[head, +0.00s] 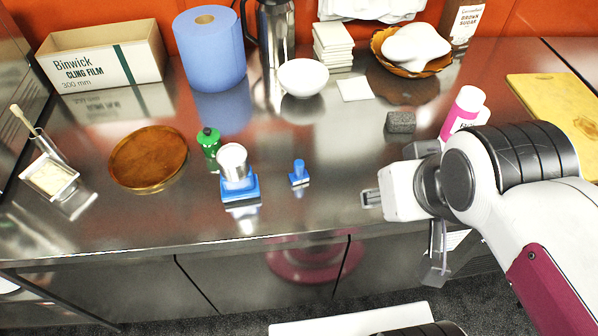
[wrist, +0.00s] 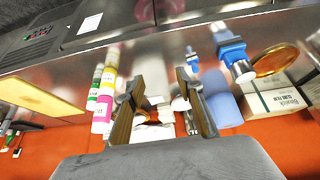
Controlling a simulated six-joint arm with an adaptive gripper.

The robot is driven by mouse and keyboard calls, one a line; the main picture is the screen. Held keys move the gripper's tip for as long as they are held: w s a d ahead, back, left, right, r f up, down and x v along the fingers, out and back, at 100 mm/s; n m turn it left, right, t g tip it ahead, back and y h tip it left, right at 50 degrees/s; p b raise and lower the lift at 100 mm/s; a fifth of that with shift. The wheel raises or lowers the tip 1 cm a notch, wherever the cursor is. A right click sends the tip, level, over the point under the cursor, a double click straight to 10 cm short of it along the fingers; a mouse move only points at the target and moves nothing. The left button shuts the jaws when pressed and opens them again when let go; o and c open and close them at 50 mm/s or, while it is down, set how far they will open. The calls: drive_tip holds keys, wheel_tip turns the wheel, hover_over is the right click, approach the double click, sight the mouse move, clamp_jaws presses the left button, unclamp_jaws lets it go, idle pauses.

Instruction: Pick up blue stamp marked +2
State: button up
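A small blue stamp (head: 298,175) with an upright handle stands on the steel counter, centre-front in the head view; no marking on it is legible. It also shows in the wrist view (wrist: 192,60), just beyond the right fingertip. To its left is a larger blue piece (head: 238,188) with a pale, round-topped cylinder on it, also in the wrist view (wrist: 232,52). My gripper (wrist: 158,82) is open and empty, its two fingers apart. In the head view, my gripper end (head: 371,198) is right of the small stamp, clear of it; the fingers are hard to make out there.
A green bottle (head: 209,142) and brown round plate (head: 148,158) are left of the stamps. A white bowl (head: 303,77) and blue roll (head: 209,50) stand behind. A grey block (head: 401,122) and pink-labelled bottle (head: 462,114) are near my arm. Counter around the small stamp is clear.

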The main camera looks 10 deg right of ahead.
sight(299, 172)
drive_tip(key=w+d+f+n+t, duration=0.1)
drive_tip(key=w+d+n, duration=0.15)
drive_tip(key=w, duration=0.45)
drive_tip(key=w+d+f+n+t+h, duration=0.15)
drive_tip(key=w+d, duration=0.25)
drive_tip(key=w, duration=0.4)
drive_tip(key=w+d+f+n+t, duration=0.1)
drive_tip(key=w+d+f+t, duration=0.15)
drive_tip(key=w, duration=0.45)
drive_tip(key=a+f+n+y, duration=0.1)
drive_tip(key=a+f+y, duration=0.2)
drive_tip(key=w+a+f+n+g+y, duration=0.1)
drive_tip(key=a+f+n+y, duration=0.1)
drive_tip(key=f, duration=0.1)
drive_tip(key=a+f+n+y, duration=0.2)
drive_tip(key=a+f+y, duration=0.1)
drive_tip(key=f, duration=0.1)
drive_tip(key=shift+w+a+f+g+y, duration=0.1)
drive_tip(key=shift+w+a+g+y, duration=0.05)
drive_tip(key=shift+a+g+y, duration=0.2)
drive_tip(key=s+a+y, duration=0.1)
drive_tip(key=s+a+f+g+y, duration=0.1)
drive_tip(key=s+a+n+y, duration=0.1)
drive_tip(key=shift+s+a+f+g+y, duration=0.25)
drive_tip(key=shift+s+a+f+y, duration=0.05)
drive_tip(key=shift+s+a+y, duration=0.5)
drive_tip(key=shift+s, duration=0.15)
drive_tip(key=shift+a, duration=0.15)
drive_tip(key=shift+x, duration=1.2)
